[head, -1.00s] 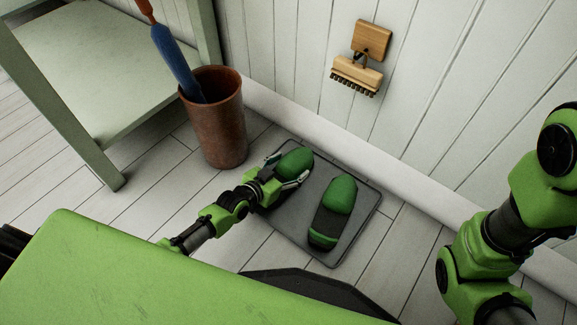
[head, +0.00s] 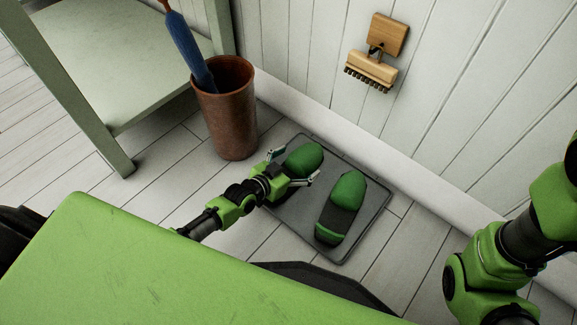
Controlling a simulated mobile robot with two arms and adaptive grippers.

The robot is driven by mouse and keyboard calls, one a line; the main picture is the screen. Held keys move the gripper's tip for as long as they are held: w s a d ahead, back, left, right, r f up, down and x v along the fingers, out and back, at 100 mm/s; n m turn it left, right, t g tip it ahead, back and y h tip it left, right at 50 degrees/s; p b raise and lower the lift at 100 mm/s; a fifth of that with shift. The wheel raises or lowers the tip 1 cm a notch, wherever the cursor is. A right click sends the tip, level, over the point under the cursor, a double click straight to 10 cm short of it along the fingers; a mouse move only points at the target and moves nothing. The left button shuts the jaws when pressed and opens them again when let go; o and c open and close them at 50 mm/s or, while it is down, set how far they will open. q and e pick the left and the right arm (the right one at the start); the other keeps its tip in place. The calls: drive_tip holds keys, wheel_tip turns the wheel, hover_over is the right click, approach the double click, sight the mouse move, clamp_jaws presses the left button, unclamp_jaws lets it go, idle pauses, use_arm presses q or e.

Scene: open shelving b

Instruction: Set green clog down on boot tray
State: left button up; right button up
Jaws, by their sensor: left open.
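Two green clogs are on the dark grey boot tray (head: 369,222) on the floor by the wall. The left green clog (head: 304,159) shows its rounded toe; its heel end is hidden behind my left gripper. The right green clog (head: 342,205) lies beside it in full view, toe toward the wall. My left gripper (head: 291,168) is open at the near end of the left clog, its fingers spread to either side. Whether a finger touches the clog I cannot tell. My right arm shows at the right edge; its gripper is out of view.
A brown umbrella stand (head: 227,115) with a blue umbrella (head: 188,52) stands left of the tray. A pale green shelf unit (head: 105,75) is at the upper left. A brush (head: 371,69) hangs on the white wall. Bare floor lies right of the tray.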

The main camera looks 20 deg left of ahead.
use_arm(q)
drive_tip(key=v, duration=1)
drive_tip(key=shift+s+a+r, duration=0.2)
drive_tip(key=shift+s+r, duration=0.05)
drive_tip(key=shift+s, duration=0.05)
drive_tip(key=shift+s+a+r, duration=0.15)
drive_tip(key=shift+s+r, duration=0.05)
drive_tip(key=shift+s, duration=0.15)
drive_tip(key=shift+r, duration=0.1)
